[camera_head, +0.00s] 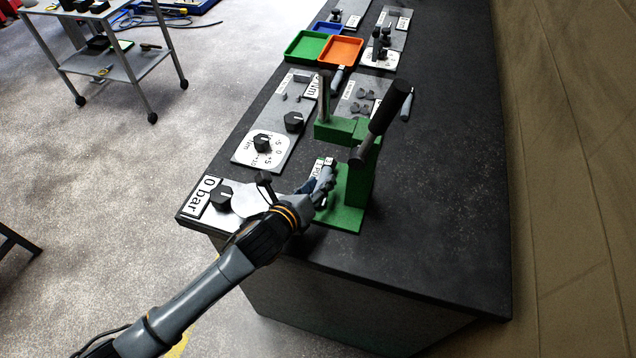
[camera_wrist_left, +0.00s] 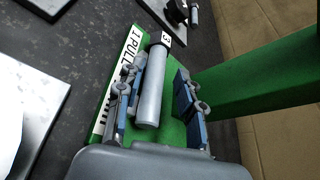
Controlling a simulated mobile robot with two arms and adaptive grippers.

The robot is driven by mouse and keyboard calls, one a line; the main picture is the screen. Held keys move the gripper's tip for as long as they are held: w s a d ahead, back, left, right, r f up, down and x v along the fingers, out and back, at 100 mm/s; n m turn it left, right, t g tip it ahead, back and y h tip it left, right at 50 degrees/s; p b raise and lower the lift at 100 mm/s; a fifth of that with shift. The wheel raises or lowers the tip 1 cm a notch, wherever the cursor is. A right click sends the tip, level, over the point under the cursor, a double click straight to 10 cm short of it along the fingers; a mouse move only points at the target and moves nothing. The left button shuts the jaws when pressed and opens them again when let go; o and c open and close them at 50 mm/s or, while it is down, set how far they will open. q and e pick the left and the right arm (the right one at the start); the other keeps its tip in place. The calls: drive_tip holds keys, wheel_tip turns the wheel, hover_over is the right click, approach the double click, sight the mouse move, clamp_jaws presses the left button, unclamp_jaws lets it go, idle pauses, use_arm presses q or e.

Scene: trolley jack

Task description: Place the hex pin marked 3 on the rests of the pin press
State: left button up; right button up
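The pin press (camera_head: 346,218) is green, with a black-handled lever, and stands near the front end of the dark bench. My left gripper (camera_head: 322,188) reaches in over its base from the left. In the left wrist view, the grey pin (camera_wrist_left: 152,88) lies between the fingers of my left gripper (camera_wrist_left: 158,100), its end marked 3 pointing away. The fingers are apart, with a clear gap on the pin's right side; the left finger is close beside it. I cannot tell whether it touches, or whether the pin lies on the rests. My right gripper is not in view.
The green press column (camera_wrist_left: 255,85) rises close to the right finger. A "1 PULL" label (camera_wrist_left: 118,78) lies left of the pin. A plate with dials (camera_head: 276,130), a green tray (camera_head: 306,46) and an orange tray (camera_head: 341,51) are farther back. The bench's right side is clear.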

use_arm(q)
drive_tip(key=shift+r, duration=0.55)
drive_tip(key=b+v, duration=0.1)
drive_tip(key=v, duration=1.1)
drive_tip(key=shift+a, duration=0.1)
